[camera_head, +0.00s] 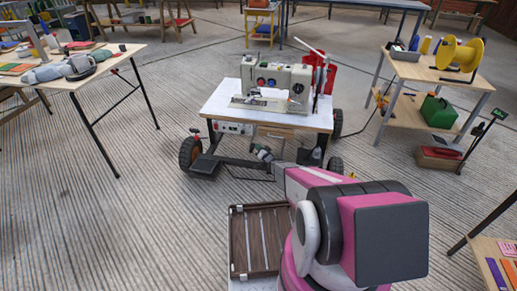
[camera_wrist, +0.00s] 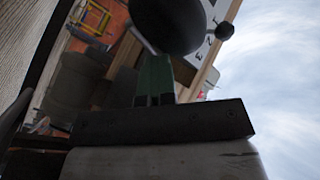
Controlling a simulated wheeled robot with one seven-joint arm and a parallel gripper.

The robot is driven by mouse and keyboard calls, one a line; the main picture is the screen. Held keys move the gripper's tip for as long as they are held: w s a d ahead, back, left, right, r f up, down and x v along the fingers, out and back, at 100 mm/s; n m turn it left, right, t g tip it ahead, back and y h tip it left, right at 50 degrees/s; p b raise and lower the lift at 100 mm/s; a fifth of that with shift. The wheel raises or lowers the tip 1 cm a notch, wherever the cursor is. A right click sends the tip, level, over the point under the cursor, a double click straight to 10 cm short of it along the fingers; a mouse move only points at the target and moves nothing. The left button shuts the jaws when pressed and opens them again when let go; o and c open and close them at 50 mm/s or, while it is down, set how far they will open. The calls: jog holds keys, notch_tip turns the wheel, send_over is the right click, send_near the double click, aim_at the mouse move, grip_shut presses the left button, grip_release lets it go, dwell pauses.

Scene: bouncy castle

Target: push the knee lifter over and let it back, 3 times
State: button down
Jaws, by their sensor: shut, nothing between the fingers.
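The sewing machine (camera_head: 275,82) stands on a white-topped wheeled table (camera_head: 220,105). My arm reaches to the table's front edge, and my gripper (camera_head: 263,153) is small and low there, below the tabletop. In the wrist view my gripper (camera_wrist: 153,65) shows as narrow greenish fingers, closed together and empty. Just beyond the fingertips is a dark rounded pad (camera_wrist: 168,22), which looks like the knee lifter. The fingertips overlap its lower edge in the picture; I cannot tell whether they touch it. I cannot make out the knee lifter in the head view.
The table has black wheels (camera_head: 190,152) and a dark pedal (camera_head: 205,166) at left. A side table (camera_head: 110,62) stands left, and a shelf table with a yellow spool (camera_head: 459,54) stands right. Ribbed floor (camera_head: 120,220) is clear at the front left.

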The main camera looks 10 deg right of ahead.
jog(key=shift+s+d+r, duration=0.1)
jog(key=shift+s+d, duration=0.1)
jog(key=shift+d, duration=0.45)
jog(key=shift+s+d, duration=0.25)
jog(key=shift+d, duration=0.35)
jog(key=shift+s+d+r, duration=0.1)
jog(key=shift+s+d, duration=0.1)
jog(key=shift+d, duration=0.45)
jog(key=shift+d, duration=0.1)
jog(key=d, duration=0.1)
jog(key=s+d, duration=0.1)
jog(key=d, duration=0.2)
jog(key=shift+s+d, duration=0.25)
jog(key=shift+d, duration=0.05)
jog(key=shift+s, duration=0.1)
